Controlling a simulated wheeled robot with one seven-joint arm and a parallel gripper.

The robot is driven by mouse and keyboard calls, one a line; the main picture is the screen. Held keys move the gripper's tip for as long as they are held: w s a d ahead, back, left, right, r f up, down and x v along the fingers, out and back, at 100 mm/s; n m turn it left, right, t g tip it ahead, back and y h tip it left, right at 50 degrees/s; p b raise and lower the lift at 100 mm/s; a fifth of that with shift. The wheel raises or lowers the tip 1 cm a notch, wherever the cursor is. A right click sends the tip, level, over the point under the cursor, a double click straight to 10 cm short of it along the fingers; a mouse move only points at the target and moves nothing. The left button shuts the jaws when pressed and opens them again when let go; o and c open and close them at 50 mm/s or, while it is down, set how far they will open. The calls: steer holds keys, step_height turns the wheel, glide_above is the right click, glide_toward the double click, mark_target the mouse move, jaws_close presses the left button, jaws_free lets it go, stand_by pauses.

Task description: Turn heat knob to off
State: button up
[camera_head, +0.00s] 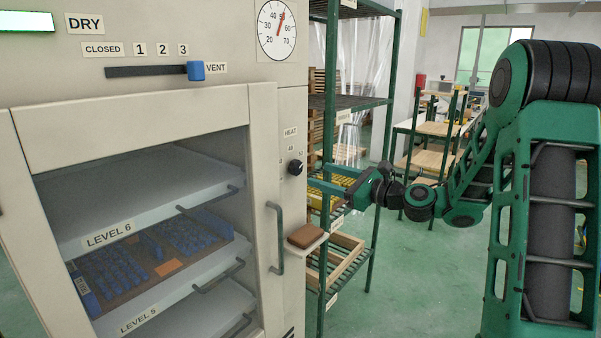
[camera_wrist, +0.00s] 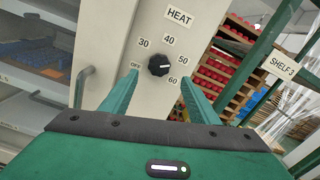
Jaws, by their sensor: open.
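The black heat knob (camera_wrist: 159,65) sits on the cream cabinet's side panel under the HEAT label (camera_wrist: 179,16). Around it are the marks OFF (camera_wrist: 134,65), 30, 40, 50 (camera_wrist: 184,60) and 60. A pale line on the knob points right, roughly toward 50. The knob also shows in the head view (camera_head: 295,167). My gripper (camera_wrist: 161,62) is open, its two green fingers spread to the left and right of the knob in the wrist view. In the head view my gripper (camera_head: 312,180) is just right of the knob. I cannot tell whether the fingers touch it.
A vertical door handle (camera_head: 275,238) stands below left of the knob. A small shelf with a brown block (camera_head: 305,236) juts out below. The dial (camera_head: 276,29) is above. A green shelving rack (camera_head: 330,105) stands close on the right, behind my gripper.

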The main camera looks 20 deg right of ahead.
mark_target(299, 168)
steer(key=x, duration=0.9)
steer(key=c, duration=1)
